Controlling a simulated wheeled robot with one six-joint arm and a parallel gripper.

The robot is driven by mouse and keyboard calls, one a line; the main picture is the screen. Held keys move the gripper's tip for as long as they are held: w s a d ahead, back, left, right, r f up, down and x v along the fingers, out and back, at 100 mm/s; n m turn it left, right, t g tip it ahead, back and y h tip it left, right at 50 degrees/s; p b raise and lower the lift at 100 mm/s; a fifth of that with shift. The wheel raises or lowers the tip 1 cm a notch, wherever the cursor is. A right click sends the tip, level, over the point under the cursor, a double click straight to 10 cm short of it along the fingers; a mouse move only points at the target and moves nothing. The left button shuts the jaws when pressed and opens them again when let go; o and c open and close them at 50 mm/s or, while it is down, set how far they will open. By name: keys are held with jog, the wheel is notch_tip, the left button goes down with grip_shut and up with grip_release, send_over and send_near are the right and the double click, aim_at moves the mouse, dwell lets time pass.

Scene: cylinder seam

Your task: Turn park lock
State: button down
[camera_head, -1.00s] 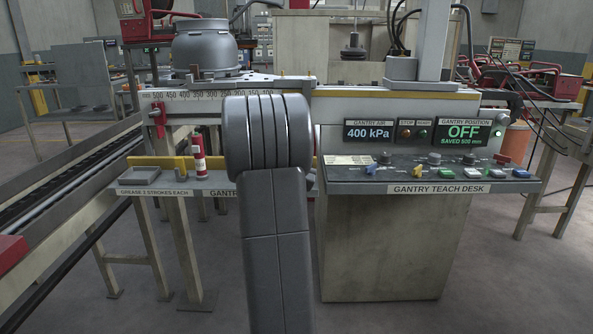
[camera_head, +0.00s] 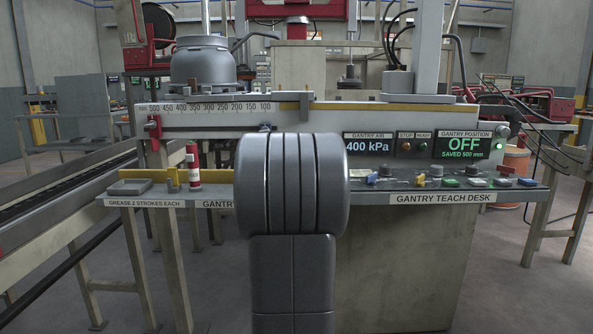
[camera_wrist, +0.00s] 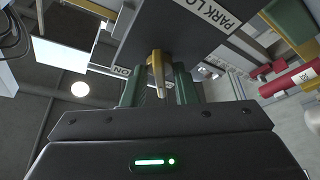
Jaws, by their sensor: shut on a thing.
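In the wrist view a brass-coloured handle (camera_wrist: 156,62) sticks out from a dark plate (camera_wrist: 170,32) marked "PARK LO…", the rest of the label cut off. My gripper (camera_wrist: 158,80) has green fingers on either side of the handle and is shut on it. Part of another label (camera_wrist: 122,71), reading "NO", shows beside the left finger. In the head view my own grey arm fills the middle and hides my gripper and the handle.
The gantry teach desk (camera_head: 440,198) stands right of my arm. Its display (camera_head: 462,147) reads OFF, saved 500 mm; the air gauge (camera_head: 368,146) reads 400 kPa. A red grease tube (camera_head: 193,163) stands on the left shelf. A conveyor (camera_head: 60,200) runs along the left.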

jog(key=shift+n+g+y+b, duration=0.35)
jog(key=shift+n+y, duration=0.15)
jog(key=shift+n, duration=0.8)
jog(key=c, duration=1.5)
grip_release()
jog(key=p+v, duration=0.1)
jog(key=v, duration=1.3)
jog(key=shift+w+d+r, duration=0.1)
